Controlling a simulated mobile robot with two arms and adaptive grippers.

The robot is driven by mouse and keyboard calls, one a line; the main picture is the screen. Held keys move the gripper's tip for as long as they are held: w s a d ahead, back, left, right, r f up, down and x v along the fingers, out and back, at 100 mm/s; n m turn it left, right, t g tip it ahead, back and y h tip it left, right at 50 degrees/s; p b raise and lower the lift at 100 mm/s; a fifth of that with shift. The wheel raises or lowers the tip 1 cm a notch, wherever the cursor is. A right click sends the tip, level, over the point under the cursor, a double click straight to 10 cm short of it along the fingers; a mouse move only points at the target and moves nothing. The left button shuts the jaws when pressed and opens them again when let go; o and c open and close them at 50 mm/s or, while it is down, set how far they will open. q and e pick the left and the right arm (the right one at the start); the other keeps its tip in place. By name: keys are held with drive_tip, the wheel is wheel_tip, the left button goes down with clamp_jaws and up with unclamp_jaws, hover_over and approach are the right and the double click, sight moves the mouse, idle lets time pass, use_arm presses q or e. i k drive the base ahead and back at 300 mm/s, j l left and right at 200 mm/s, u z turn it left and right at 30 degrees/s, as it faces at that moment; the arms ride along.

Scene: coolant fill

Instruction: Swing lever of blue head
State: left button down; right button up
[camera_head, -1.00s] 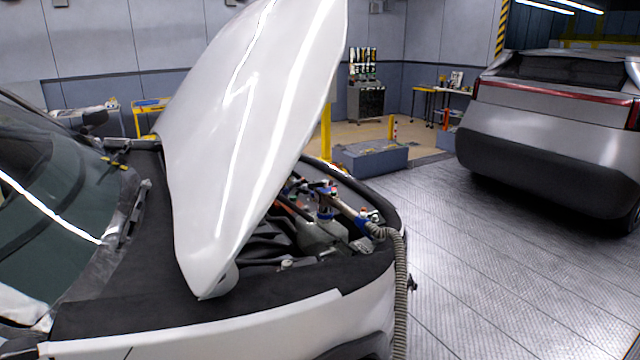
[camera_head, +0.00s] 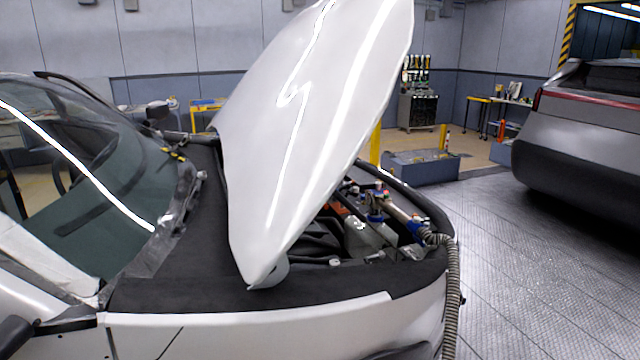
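The blue head (camera_head: 376,209) sits in the engine bay of the white car, under the raised hood, and looks upright. A pale tube-like part (camera_head: 400,217) runs from it toward a blue fitting (camera_head: 417,229) on a ribbed grey hose (camera_head: 452,290). The hose hangs over the front edge of the car. The lever is too small to make out for certain. Neither of my grippers is in view.
The raised white hood (camera_head: 290,130) hides the left part of the engine bay. A second car (camera_head: 580,140) stands at the right. A grey block (camera_head: 422,166) and a tool cart (camera_head: 417,108) stand behind. The metal floor (camera_head: 530,260) at the right is clear.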

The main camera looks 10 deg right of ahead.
sight(377, 185)
drive_tip(key=i+l+u, duration=0.15)
drive_tip(key=l+u, duration=0.6)
drive_tip(key=i+l+u, duration=0.1)
drive_tip(key=l+u, duration=0.3)
drive_tip(key=j, duration=0.1)
